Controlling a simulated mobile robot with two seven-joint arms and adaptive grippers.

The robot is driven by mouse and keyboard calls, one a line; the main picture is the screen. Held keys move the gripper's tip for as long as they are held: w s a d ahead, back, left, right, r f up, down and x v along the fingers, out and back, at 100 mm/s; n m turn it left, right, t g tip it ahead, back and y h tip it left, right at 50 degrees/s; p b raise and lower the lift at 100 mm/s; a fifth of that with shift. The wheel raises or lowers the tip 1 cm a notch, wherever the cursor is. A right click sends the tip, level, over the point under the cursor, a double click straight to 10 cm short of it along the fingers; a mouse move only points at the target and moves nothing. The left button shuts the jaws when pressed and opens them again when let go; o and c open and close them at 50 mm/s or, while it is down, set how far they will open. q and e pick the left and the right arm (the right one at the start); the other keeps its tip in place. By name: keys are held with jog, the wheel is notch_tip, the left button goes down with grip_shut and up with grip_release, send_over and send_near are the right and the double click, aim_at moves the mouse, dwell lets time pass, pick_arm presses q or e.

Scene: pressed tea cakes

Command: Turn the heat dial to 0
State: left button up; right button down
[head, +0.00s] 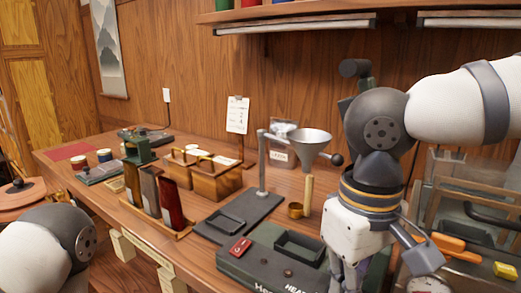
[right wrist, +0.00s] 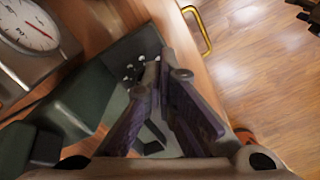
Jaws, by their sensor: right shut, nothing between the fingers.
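A dark green heating unit (head: 262,262) with partly cut-off lettering on its front stands at the table's front edge. My right gripper (head: 350,280) points down over its right end and covers part of it. In the right wrist view the unit's green body (right wrist: 88,100) lies below my right gripper (right wrist: 156,66). The fingers are shut with nothing between them. White marks show beside the fingertips. The heat dial itself is hidden or too unclear to make out, so its setting and any contact cannot be told. My left gripper is out of view.
A red switch (head: 236,249) and a black tray (head: 298,249) sit on the unit. A funnel (head: 309,142) on a stand is behind. A round gauge (right wrist: 28,28) is close by in the wrist view. A brass handle (right wrist: 202,28) sticks out past the table edge.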

jog(key=shift+s+f, duration=0.15)
jog(key=shift+f, duration=0.55)
jog(key=shift+d, duration=0.15)
jog(key=shift+w+d, duration=0.3)
jog(key=shift+d, duration=0.35)
jog(key=shift+w+d, duration=0.15)
jog(key=shift+d, duration=0.05)
jog(key=shift+w+d+r, duration=0.2)
jog(key=shift+w, duration=0.05)
